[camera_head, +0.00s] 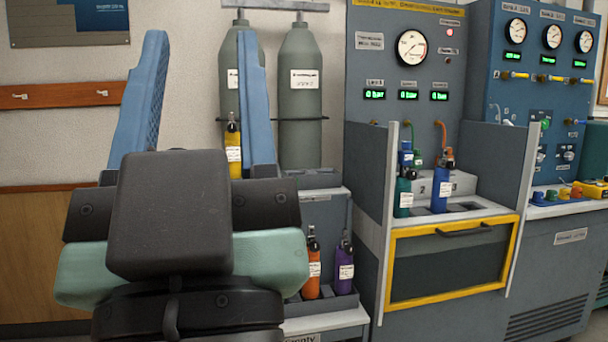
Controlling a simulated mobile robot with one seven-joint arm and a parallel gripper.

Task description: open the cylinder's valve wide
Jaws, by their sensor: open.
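Two tall grey cylinders (300,105) stand against the wall behind; the right finger partly covers the left one. Their tops reach a grey bar. A blue bottle (440,190) and a teal bottle (404,197) stand upright in the test bench bay, with dark valve parts on top. An orange hose (441,135) comes down to the blue bottle. I cannot tell which cylinder the task means, nor any valve's setting. My gripper is apart from these bottles.
A yellow bottle (233,150) shows between the fingers, farther back. Orange (312,268) and purple (345,264) bottles stand in a low rack. Grey side panels (375,185) and a yellow-framed dark shield (450,265) bound the bay. A gauge (411,47) sits above green displays.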

